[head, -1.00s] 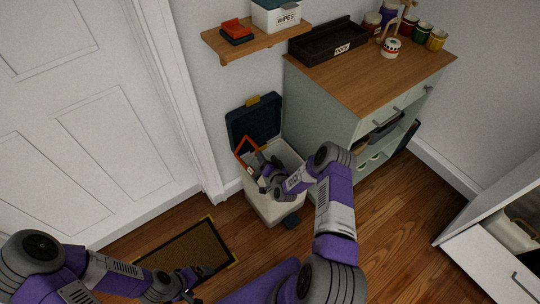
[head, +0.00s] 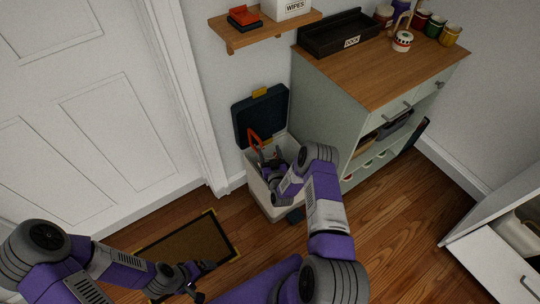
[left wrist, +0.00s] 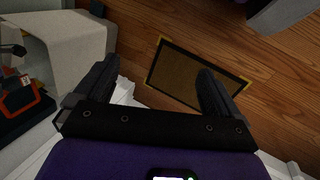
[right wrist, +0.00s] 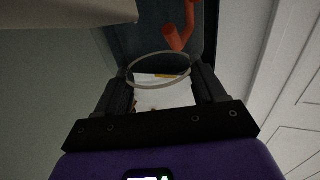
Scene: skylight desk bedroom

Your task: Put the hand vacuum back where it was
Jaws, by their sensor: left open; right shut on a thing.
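My right gripper (head: 268,160) is down at the mouth of a pale bin (head: 264,203) with its dark lid (head: 262,115) open. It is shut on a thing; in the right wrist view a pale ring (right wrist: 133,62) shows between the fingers. An orange-red bar (head: 253,137) stands up beside it in the bin. I cannot tell whether these are parts of the hand vacuum. An empty black tray marked DOCK (head: 330,47) is on the cabinet top. My left gripper (left wrist: 158,70) is open and empty near the floor mat.
The wooden cabinet top (head: 385,75) holds several jars (head: 437,27) at the back right. A grey item (head: 397,127) lies on its open shelf. A wall shelf (head: 262,35) hangs above the bin. A dark mat (head: 190,250) lies on the floor. A white drawer stands open at right (head: 490,262).

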